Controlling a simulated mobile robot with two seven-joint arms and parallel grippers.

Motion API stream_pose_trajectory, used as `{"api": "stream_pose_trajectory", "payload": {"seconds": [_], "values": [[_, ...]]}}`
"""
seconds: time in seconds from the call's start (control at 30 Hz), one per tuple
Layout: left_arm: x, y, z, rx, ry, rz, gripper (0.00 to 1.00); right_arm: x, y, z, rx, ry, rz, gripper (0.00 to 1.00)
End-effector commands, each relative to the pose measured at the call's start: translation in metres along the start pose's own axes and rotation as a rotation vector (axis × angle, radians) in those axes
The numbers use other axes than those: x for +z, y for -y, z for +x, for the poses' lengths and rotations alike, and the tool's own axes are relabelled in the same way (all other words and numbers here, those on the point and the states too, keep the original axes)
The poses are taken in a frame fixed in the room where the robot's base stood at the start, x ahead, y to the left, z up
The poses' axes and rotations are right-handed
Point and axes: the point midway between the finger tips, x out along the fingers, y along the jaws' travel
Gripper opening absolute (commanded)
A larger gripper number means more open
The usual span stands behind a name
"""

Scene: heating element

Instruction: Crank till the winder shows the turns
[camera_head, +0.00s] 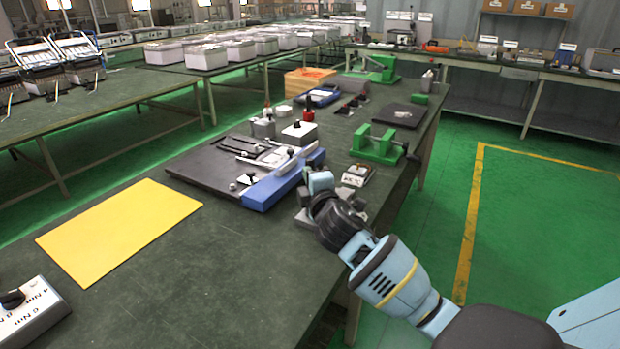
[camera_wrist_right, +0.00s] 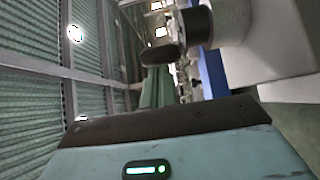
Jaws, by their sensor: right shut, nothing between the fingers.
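My right gripper (camera_head: 320,184) is low over the near right edge of the bench, at the right end of a blue block. It is shut and empty; its fingertips are small and hard to make out. A grey device (camera_head: 303,218), perhaps the winder, is just under and behind it, mostly hidden by my wrist. In the right wrist view a dark round knob (camera_wrist_right: 198,26) and a pale grey body (camera_wrist_right: 250,55) are close in front of the gripper housing. I cannot tell whether the gripper touches them. No turn count is readable. My left gripper is out of view.
A small labelled box (camera_head: 356,175) and green clamp frame (camera_head: 378,145) stand just beyond. A dark board (camera_head: 205,168) with a blue block (camera_head: 262,192) lies to the left. A yellow sheet (camera_head: 120,230) and a knobbed box (camera_head: 28,312) are farther left.

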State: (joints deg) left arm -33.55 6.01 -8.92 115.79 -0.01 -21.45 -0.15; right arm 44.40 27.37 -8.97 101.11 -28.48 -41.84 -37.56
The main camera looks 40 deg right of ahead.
Motion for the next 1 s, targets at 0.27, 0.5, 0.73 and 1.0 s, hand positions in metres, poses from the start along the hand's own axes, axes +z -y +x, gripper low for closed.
{"api": "stream_pose_trajectory", "payload": {"seconds": [0.27, 0.5, 0.73, 1.0], "values": [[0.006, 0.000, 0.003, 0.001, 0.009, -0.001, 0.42, 0.000, 0.002, 0.011, -0.003, 0.216, 0.006, 0.00], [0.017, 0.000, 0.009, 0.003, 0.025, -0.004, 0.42, 0.006, 0.003, 0.022, -0.004, 0.445, 0.003, 0.00], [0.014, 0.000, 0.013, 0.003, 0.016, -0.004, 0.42, 0.015, 0.002, 0.030, -0.002, 0.623, 0.000, 0.00], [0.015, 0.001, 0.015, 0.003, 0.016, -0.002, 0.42, 0.024, 0.000, 0.038, -0.001, 0.648, 0.000, 0.00]]}}
